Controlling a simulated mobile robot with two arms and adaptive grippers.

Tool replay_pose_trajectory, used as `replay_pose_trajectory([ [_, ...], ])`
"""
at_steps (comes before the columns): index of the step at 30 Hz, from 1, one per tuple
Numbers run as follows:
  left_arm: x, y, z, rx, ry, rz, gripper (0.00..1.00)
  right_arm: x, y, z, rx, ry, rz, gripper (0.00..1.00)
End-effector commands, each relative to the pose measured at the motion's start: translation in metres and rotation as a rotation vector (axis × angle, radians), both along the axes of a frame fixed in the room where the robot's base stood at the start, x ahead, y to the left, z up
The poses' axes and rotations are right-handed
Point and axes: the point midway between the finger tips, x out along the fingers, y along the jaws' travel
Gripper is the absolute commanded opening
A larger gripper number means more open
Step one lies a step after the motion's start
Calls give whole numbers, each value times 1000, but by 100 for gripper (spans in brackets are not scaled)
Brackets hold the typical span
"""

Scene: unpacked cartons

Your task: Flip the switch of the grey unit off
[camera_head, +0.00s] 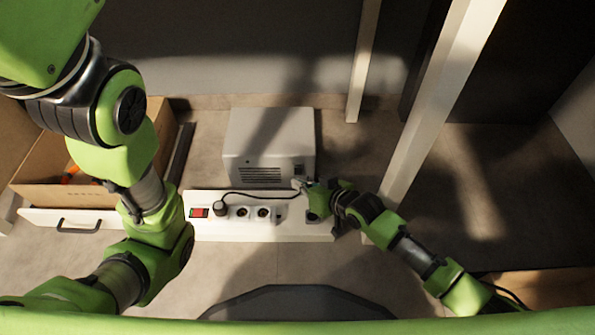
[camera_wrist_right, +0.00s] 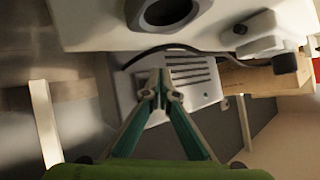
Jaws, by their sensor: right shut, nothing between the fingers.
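The grey unit (camera_head: 262,135) is a light box standing on the surface behind a white socket strip, with vent slots low on its front. A small dark patch (camera_head: 299,170) at the right of that front may be its switch; its position is too small to read. My right gripper (camera_head: 299,184) is just in front of that right part of the unit. In the right wrist view the gripper (camera_wrist_right: 160,88) has its fingertips together and empty, before the unit's front (camera_wrist_right: 205,72) beside the vents. Contact cannot be told. My left arm shows, but its gripper does not.
The white socket strip (camera_head: 290,232) lies in front of the unit, with a red switch (camera_head: 199,212), a black plug (camera_head: 219,209) and a dark cable. An open carton (camera_head: 45,194) is at the left. A white post (camera_head: 430,110) rises right of the unit.

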Motion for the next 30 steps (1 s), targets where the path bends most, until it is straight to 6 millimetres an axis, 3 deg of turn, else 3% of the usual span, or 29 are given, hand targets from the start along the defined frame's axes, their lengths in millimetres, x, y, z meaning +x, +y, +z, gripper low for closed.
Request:
replay_pose_trajectory([
  [11, 0, 0, 4, 0, 0, 0, 0, -3, 0, 1, 0, 1, 0, 0],
  [22, -1, 0, 42, -1, -5, -1, 0, -38, 0, 9, 1, 3, -1, 0],
  [30, 9, 1, 44, -4, 24, -3, 0, -51, 0, 7, 1, 1, -1, 0],
])
